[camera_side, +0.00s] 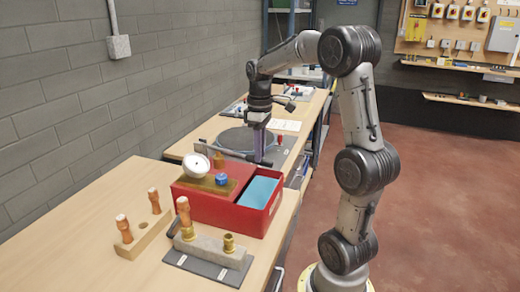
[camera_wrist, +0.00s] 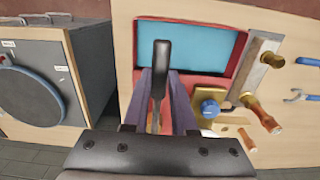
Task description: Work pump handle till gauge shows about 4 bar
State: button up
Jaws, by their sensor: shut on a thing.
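The red test pump (camera_side: 215,208) stands on the near bench, with a light blue water surface or lining (camera_side: 261,190) in its open tank. Its round white gauge (camera_side: 196,165) faces the side camera, but the needle and numbers are too small to read. A blue knob (camera_side: 221,180) sits beside the gauge; it also shows in the wrist view (camera_wrist: 210,108). My gripper (camera_side: 261,150) is at the far side of the pump, pointing down. In the wrist view its purple fingers (camera_wrist: 163,100) are shut around the black-gripped pump handle (camera_wrist: 161,62). The gauge face is hidden there.
A grey unit with a round fan (camera_side: 238,139) lies behind the pump. In front are a grey block with brass and copper fittings (camera_side: 212,248) and a wooden block with copper pieces (camera_side: 143,236). The left bench top is clear.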

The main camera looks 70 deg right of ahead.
jog(key=shift+f, duration=0.45)
dwell(0.3)
notch_tip(320, 180, up, 12)
dwell(0.8)
jog(key=shift+f, duration=0.1)
dwell(1.1)
jog(key=shift+f, duration=2.25)
